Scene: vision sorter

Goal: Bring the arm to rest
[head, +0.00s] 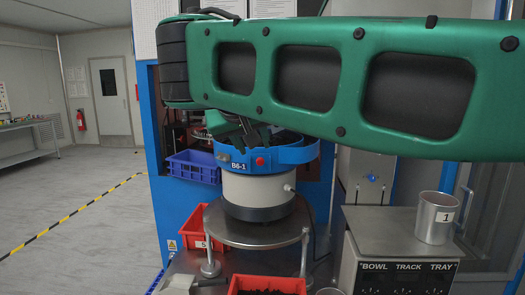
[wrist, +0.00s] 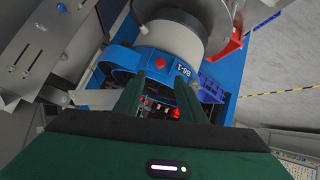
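My gripper shows in the wrist view (wrist: 160,98) with its two green fingers apart and nothing visible between them. Beyond the fingers is the blue-rimmed bowl feeder marked B6-1, seen in the wrist view (wrist: 121,68) and in the head view (head: 289,154). In the head view my green arm stretches across the upper part of the picture. It hides part of the blue machine frame behind it. My gripper (head: 240,135) is partly hidden below the arm, at the back rim of the feeder. I cannot tell whether it touches the rim.
A red bin (head: 202,228) stands left of the round metal stand (head: 252,234), and another red bin (head: 267,284) is in front. A blue crate (head: 193,168) is behind. A metal mug (head: 435,217) stands on the control box (head: 388,232) at right. The floor at left is open.

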